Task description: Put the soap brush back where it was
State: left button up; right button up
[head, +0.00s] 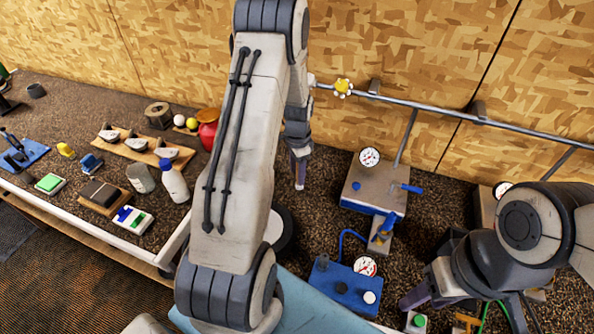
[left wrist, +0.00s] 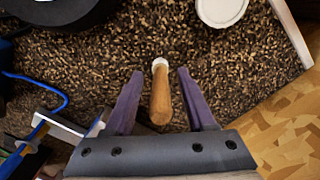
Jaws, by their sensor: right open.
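In the left wrist view, a brush-like thing with a wooden handle (left wrist: 161,100) and a small white end lies or stands on the speckled surface; I cannot tell which. I take it to be the soap brush. My left gripper's two purple fingers (left wrist: 160,100) are spread on either side of the handle, with gaps showing on both sides. My right gripper (head: 413,297) is low at the right, open, near a green-capped bottle (head: 417,322).
A grey gauge box (head: 372,185) and a blue gauge box (head: 345,287) stand right of my left gripper. A rail (head: 430,104) runs along the wall. A white bottle (head: 175,182) and several small items fill the left. A white round lid (left wrist: 221,10) lies near the brush.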

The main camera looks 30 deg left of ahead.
pick_arm(q)
jog(key=shift+r, duration=0.1)
notch_tip(320, 180, up, 11)
jog(key=b, duration=0.3)
jog(key=shift+w, duration=0.1)
jog(key=shift+d+r, duration=0.1)
jog(key=shift+r, duration=0.45)
jog(key=s+d+r, duration=0.3)
jog(key=s+d, duration=0.1)
jog(key=d, duration=0.7)
jog(key=s+d+r, duration=0.2)
jog(key=s+d, duration=0.3)
jog(key=d, duration=0.6)
jog(key=s+d, duration=0.3)
jog(key=s, duration=0.5)
jog(key=s+d+m+h, duration=0.1)
jog(key=s+d, duration=0.3)
jog(key=s, duration=0.4)
jog(key=shift+s+d, duration=0.15)
jog(key=shift+f, duration=0.2)
